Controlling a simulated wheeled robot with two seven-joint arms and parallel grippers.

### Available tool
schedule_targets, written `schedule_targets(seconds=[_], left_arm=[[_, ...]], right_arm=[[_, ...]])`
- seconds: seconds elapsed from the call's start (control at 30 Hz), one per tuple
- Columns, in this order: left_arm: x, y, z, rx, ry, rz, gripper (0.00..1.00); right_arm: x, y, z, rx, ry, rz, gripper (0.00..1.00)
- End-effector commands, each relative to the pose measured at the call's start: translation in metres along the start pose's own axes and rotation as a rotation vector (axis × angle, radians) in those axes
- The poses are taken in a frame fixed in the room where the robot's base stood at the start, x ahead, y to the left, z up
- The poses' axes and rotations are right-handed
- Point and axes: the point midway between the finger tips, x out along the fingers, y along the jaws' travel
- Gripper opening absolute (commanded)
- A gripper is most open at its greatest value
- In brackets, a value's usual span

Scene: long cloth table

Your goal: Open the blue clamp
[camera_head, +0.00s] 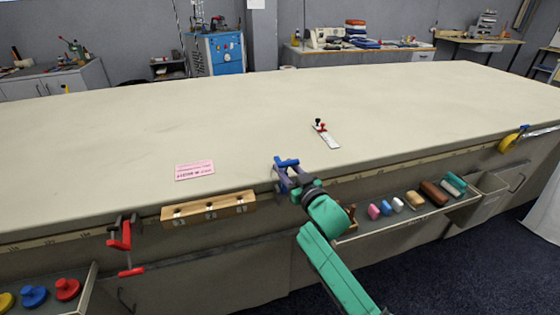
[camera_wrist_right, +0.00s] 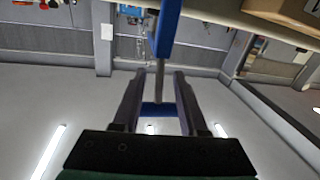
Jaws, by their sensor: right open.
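The blue clamp (camera_head: 286,162) sits on the front edge of the table near the middle. Its lower part is hidden behind my right gripper (camera_head: 290,187). In the right wrist view the clamp's blue body (camera_wrist_right: 168,30) comes down from the top, with a thin grey screw below it. A blue handle bar lies across the space between the two dark fingers of my right gripper (camera_wrist_right: 157,100). The fingers are open on either side of the screw and handle; I cannot tell whether they touch it. My left gripper is not in view.
A red clamp (camera_head: 125,236) is on the table edge at left, a yellow one (camera_head: 510,142) at far right. A wooden block (camera_head: 209,210) is left of my gripper. An open drawer (camera_head: 420,218) with colored pieces is at right. The tabletop is mostly clear.

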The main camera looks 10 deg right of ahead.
Motion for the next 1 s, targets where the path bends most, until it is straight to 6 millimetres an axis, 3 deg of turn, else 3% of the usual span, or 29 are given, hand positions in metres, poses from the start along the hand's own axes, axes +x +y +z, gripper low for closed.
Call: schedule_targets(seconds=[0.1, 0.2, 0.47, 0.6, 1.0], left_arm=[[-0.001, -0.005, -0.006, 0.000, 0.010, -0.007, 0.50], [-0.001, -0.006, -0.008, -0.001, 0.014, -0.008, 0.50], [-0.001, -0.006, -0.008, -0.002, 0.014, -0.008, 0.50], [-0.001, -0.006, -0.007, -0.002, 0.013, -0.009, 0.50], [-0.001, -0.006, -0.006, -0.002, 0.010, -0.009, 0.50]], right_arm=[[0.022, 0.000, 0.000, 0.000, 0.000, 0.000, 0.42], [0.031, 0.000, 0.000, -0.001, 0.000, -0.001, 0.42], [0.034, -0.001, 0.001, -0.001, -0.001, -0.001, 0.42], [0.033, 0.000, 0.001, -0.001, -0.001, -0.001, 0.00], [0.033, 0.000, 0.001, 0.000, -0.001, -0.001, 0.00]])
